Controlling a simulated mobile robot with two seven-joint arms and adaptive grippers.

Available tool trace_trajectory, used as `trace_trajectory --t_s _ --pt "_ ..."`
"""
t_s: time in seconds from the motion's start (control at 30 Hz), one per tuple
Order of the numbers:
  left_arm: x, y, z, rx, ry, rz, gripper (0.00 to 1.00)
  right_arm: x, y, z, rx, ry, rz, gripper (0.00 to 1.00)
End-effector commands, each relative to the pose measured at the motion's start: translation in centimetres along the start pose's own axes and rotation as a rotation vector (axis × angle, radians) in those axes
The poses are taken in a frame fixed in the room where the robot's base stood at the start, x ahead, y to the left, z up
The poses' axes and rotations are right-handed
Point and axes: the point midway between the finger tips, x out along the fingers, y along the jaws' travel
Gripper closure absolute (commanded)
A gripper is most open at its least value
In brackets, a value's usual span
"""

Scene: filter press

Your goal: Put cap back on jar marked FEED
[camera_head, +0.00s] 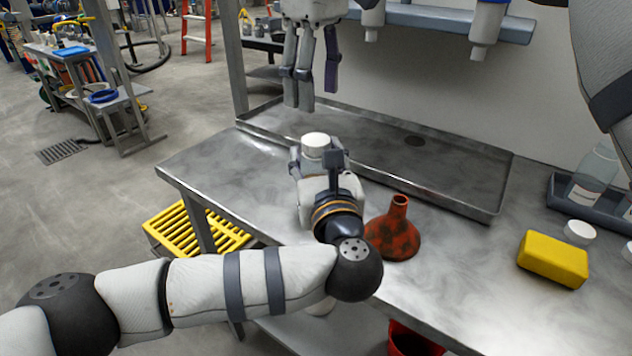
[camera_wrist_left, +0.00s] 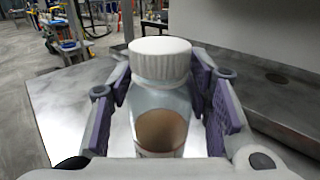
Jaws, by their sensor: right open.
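A clear jar (camera_wrist_left: 160,112) with brownish contents stands upright in the left wrist view, between the fingers of my left gripper (camera_wrist_left: 163,110). The finger pads sit against its sides. A white ribbed cap (camera_wrist_left: 160,58) sits level on its mouth; whether it is screwed tight I cannot tell. In the head view the cap (camera_head: 316,145) shows above my left gripper (camera_head: 319,163), which hides most of the jar. No marking is readable. My right gripper (camera_head: 312,85) hangs above and just behind the cap, fingers down, open and empty, apart from the cap.
A red-brown funnel (camera_head: 393,235) stands right of my left wrist. A yellow block (camera_head: 553,258) and a loose white cap (camera_head: 580,232) lie at the right. A blue-grey tray (camera_head: 562,192) holds clear bottles. A shallow metal tray (camera_head: 455,180) runs along the back of the bench.

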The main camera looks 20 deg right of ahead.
Motion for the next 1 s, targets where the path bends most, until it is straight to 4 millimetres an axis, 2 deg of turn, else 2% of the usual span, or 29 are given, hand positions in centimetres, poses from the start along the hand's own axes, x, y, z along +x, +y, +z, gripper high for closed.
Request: trace_trajectory --t_s 0.03,0.07,0.2,0.5,0.6,1.0 --pt "-0.01 0.00 -0.02 0.000 0.000 0.000 0.94 0.00 0.00 0.00 0.000 0.000 0.000 0.45" --pt "-0.01 0.00 -0.02 0.000 0.000 0.000 1.00 0.00 0.00 0.00 0.000 0.000 0.000 0.45" --pt "-0.02 0.00 -0.02 0.000 0.000 0.000 1.00 0.08 -0.03 0.02 -0.056 -0.004 0.001 0.45" --pt "-0.02 0.01 -0.04 0.001 0.001 0.000 1.00 0.15 -0.04 0.03 -0.646 -0.006 -0.002 0.45" --pt "-0.02 0.01 -0.04 0.001 0.001 0.000 1.00 0.04 0.03 -0.01 -0.751 -0.001 0.000 0.45" --pt "-0.02 0.01 -0.05 0.001 0.001 0.000 1.00 0.33 0.03 -0.01 -0.787 0.000 -0.001 0.45"
